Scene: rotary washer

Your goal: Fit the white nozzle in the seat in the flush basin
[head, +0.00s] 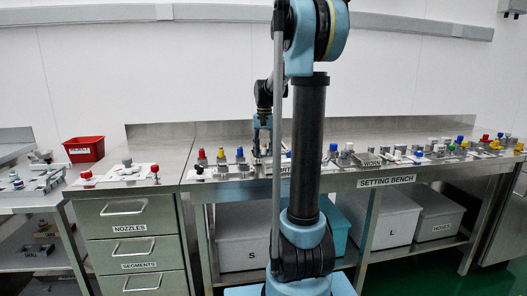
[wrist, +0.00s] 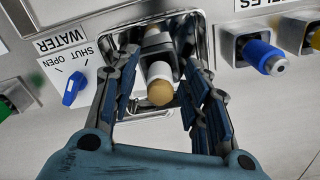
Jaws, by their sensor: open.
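In the wrist view the white nozzle (wrist: 159,72), with a tan round end, stands in a dark grey block (wrist: 155,40) inside the metal flush basin (wrist: 197,18). The block looks like the seat; how deep the nozzle sits cannot be told. My gripper (wrist: 160,62) is open, with one finger on each side of the nozzle and gaps visible between. In the head view my gripper (head: 262,140) points down over the setting bench; the nozzle cannot be made out there.
A blue water valve knob (wrist: 73,88) on a shut/open plate is left of the basin. A blue-tipped nozzle (wrist: 264,56) in a grey holder is to the right, with a yellow one (wrist: 312,38) beyond. A red bin (head: 84,149) stands on the left bench.

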